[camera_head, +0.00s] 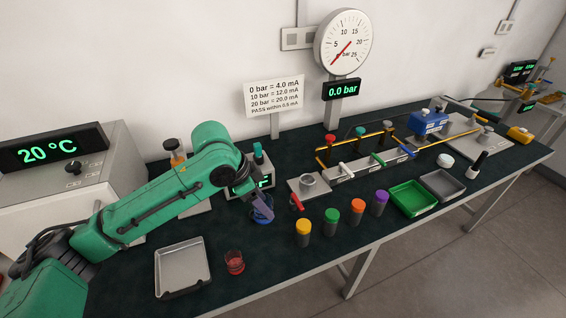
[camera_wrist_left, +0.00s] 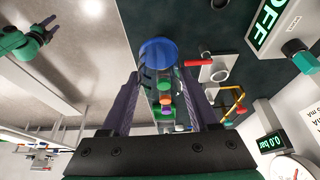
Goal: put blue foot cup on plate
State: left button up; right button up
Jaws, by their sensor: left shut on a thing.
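The blue foot cup (camera_head: 262,215) is held just above the dark table top, in front of the OFF display box. Its round blue foot shows in the left wrist view (camera_wrist_left: 159,53), with a clear wall between the fingers. My left gripper (camera_head: 261,203) is shut on it; the fingers hide part of the cup in the head view. A grey square plate (camera_head: 296,187) with a ring-shaped holder lies to the right of the cup, apart from it. My right gripper (camera_wrist_left: 47,27) shows small at the upper left of the left wrist view; its jaw opening is unclear.
Jars with yellow (camera_head: 303,227), green (camera_head: 332,215), orange (camera_head: 357,206) and purple (camera_head: 381,197) lids stand along the front. Green (camera_head: 432,207) and grey (camera_head: 462,188) trays lie at right.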

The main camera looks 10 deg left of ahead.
pick_arm(q)
jog(key=s+a+f+n+t+y+b, duration=0.1)
jog(key=s+a+f+n+t+y, duration=0.1)
jog(key=s+f+n, duration=0.9)
jog(key=shift+a+f+n+y+b, duration=0.35)
jog(key=shift+a+y, duration=0.55)
jog(key=shift+a, duration=0.35)
